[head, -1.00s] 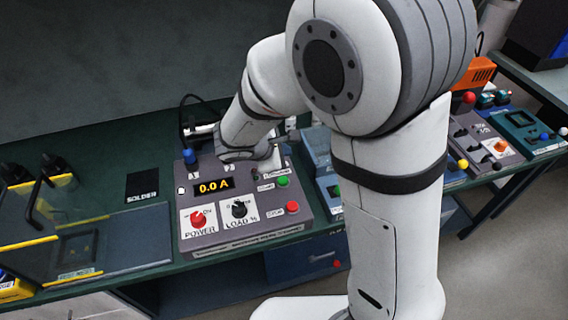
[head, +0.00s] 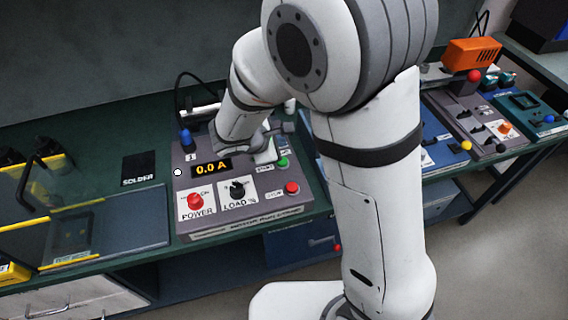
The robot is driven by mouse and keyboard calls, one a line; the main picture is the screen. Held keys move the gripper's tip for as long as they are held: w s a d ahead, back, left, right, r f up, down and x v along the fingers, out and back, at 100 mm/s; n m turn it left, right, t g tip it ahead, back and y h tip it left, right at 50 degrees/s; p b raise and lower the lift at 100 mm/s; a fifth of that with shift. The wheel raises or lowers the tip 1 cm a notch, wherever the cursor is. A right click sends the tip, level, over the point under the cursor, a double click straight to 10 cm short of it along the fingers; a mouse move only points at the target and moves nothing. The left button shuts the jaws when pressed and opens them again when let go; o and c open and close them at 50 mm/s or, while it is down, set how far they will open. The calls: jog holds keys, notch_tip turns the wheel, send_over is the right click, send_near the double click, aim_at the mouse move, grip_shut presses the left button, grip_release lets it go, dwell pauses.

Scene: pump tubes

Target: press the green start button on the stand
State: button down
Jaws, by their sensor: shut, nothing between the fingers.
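The green start button (head: 283,162) is a small round cap at the upper right of the grey sloped stand (head: 243,217). Its lower part shows beside a small label. A red button (head: 292,188) sits below it. My gripper (head: 271,154) is shut and empty, just left of and above the green button in the picture. The fingertips are small and partly hidden by my wrist, so I cannot tell whether they touch the button or the panel. The stand's display (head: 211,168) reads 0.0 A.
A red POWER knob (head: 195,202) and a black LOAD knob (head: 238,189) are on the stand's front. A blue post (head: 186,139) stands at its upper left. A yellow-edged clear cover (head: 130,230) lies to the left. Other control boxes (head: 490,125) fill the right bench.

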aim_at(279, 163)
notch_tip(279, 163, down, 4)
jog(key=b, duration=0.3)
jog(key=shift+f, duration=0.2)
jog(key=shift+r, duration=0.1)
dwell(1.4)
jog(key=shift+s+f+b, duration=0.1)
jog(key=shift+f+b, duration=0.35)
jog(key=shift+b, duration=0.2)
jog(key=shift+f+b, duration=0.65)
jog(key=shift+b, duration=0.05)
dwell(0.7)
jog(key=shift+r, duration=0.1)
jog(key=shift+r+p, duration=0.7)
jog(key=shift+r, duration=0.3)
